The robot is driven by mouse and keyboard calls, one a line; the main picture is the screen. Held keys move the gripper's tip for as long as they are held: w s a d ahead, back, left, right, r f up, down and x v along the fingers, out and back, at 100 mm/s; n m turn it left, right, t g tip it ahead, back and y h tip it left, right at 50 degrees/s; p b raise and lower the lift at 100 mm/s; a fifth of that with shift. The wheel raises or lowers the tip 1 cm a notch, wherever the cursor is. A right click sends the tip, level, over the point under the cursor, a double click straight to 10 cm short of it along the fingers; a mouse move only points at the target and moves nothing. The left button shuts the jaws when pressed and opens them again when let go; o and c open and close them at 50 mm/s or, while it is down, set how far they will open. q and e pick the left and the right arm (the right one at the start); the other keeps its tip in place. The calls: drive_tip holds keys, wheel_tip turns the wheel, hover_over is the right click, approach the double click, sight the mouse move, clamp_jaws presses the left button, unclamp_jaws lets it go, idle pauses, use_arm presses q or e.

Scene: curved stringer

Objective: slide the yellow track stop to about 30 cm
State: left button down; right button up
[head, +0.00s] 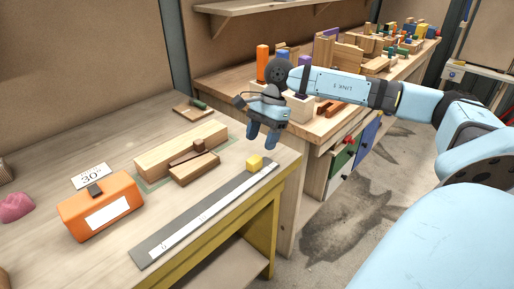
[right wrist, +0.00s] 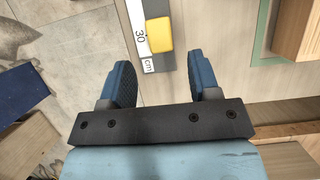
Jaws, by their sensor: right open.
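The yellow track stop (head: 255,162) sits on a grey track (head: 154,246) with a white scale, close to the track's far right end. In the right wrist view the yellow stop (right wrist: 159,34) is beside the printed "30" on the white scale (right wrist: 141,42). My right gripper (head: 264,139) is open above and just beyond the stop in the head view. In the right wrist view its spread blue fingers (right wrist: 162,62) are empty, and the stop shows ahead between their lines. Contact with the stop is not visible. My left gripper is not in view.
A long wooden block (head: 165,157) and a smaller brown piece (head: 194,168) lie left of the track. An orange box (head: 101,210) stands nearby with a "30°" card (head: 91,176). A second bench (head: 218,84) behind carries many blocks. The bench strip along the track is clear.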

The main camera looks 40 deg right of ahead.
use_arm(q)
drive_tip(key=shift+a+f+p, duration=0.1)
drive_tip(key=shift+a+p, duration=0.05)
drive_tip(key=shift+p, duration=0.2)
use_arm(e)
drive_tip(key=v, duration=0.7)
drive_tip(key=shift+d+r, duration=0.25)
drive_tip(key=shift+r, duration=0.05)
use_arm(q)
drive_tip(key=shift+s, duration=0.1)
